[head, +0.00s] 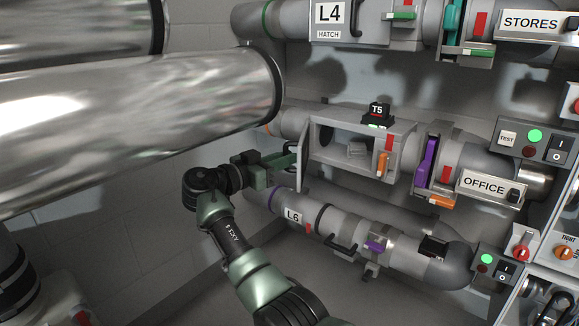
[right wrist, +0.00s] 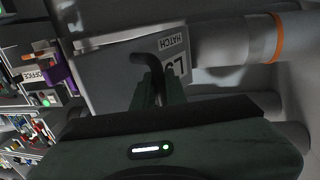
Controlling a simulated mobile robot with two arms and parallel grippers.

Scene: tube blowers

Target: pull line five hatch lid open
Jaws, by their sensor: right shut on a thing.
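The line five hatch box (head: 335,136) is on the middle pipe in the head view, and its front stands open. Its lid (head: 304,157) is swung out at the left, seen nearly edge-on. In the right wrist view the lid (right wrist: 108,75) shows its label, partly hidden, with HATCH readable, and a black bent handle (right wrist: 150,58). My right gripper (head: 290,156) is at the lid's outer face. Its fingers, in the wrist view (right wrist: 156,88), are shut on the handle. A grey item (head: 358,149) lies inside the open box. My left gripper is not in view.
A black T5 block (head: 377,115) sits on top of the box. Large shiny pipes (head: 130,120) fill the upper left, close above my right forearm. The L6 pipe (head: 338,222) runs below, the L4 hatch (head: 350,20) above. A switch panel (head: 536,143) is at right.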

